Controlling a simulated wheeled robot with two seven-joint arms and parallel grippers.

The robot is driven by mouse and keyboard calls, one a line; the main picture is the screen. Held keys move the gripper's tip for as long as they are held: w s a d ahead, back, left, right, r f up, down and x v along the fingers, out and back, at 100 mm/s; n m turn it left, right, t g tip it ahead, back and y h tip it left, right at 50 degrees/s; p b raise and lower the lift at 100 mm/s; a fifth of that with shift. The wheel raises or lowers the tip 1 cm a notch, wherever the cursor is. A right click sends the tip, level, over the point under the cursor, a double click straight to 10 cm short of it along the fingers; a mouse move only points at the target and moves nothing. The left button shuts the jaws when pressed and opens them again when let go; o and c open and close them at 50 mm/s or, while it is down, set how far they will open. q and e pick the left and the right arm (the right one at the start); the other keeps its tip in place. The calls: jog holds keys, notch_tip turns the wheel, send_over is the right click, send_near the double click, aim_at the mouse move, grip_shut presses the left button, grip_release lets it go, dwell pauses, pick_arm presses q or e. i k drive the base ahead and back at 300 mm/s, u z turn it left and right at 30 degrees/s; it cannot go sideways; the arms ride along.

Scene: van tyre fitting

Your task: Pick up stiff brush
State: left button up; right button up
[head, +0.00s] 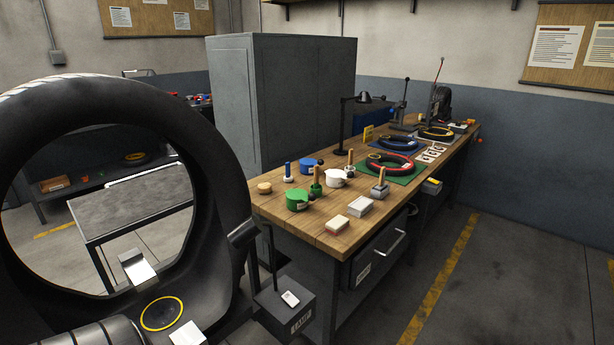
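Several upright tools with handles stand on the wooden workbench (318,235). One has a wooden handle and a dark green base (316,187), beside a green pot (297,200). Another wooden-handled tool (349,170) has a dark base and stands behind a white pot (334,178). A third tool, with a grey block base (379,191), stands nearer the bench's right edge. A blue-handled tool (288,172) stands at the left. Bristles are too small to make out, so I cannot tell which one is the stiff brush. I see neither of my grippers for certain.
A large black tyre (235,190) fills the left foreground, in front of the bench's left end. A lamp (364,98) and tyre pieces on mats (390,164) stand farther back. Floor is clear at right.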

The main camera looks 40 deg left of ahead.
aim_at(264, 188)
jog(key=i, duration=3.5)
jog(key=u, duration=2.9)
